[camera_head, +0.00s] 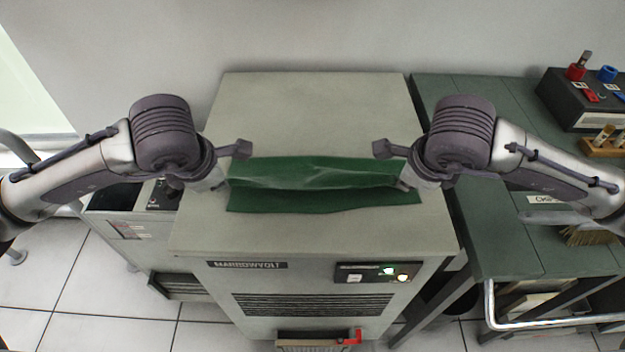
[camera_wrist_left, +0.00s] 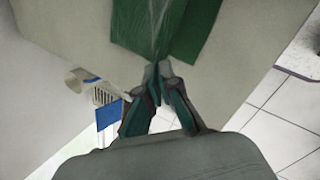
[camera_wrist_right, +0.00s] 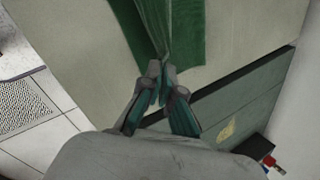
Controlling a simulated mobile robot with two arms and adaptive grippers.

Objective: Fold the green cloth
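The green cloth (camera_head: 318,200) lies on the pale grey top of the cabinet, with its upper layer raised in a crease between my two grippers. My left gripper (camera_head: 224,184) is at the cloth's left end. In the left wrist view its fingertips (camera_wrist_left: 158,72) are together on a gathered corner of the cloth (camera_wrist_left: 150,25). My right gripper (camera_head: 402,184) is at the right end. In the right wrist view its fingertips (camera_wrist_right: 161,72) are together on the gathered cloth (camera_wrist_right: 185,50). A flat part of the cloth shows in front of the raised crease.
The cabinet top (camera_head: 315,120) is bare behind and in front of the cloth. A green bench (camera_head: 520,240) stands to the right, with a brush (camera_head: 588,236), a dark box (camera_head: 590,98) and a wooden rack (camera_head: 604,146) on it. A lower grey unit (camera_head: 125,225) stands at the left.

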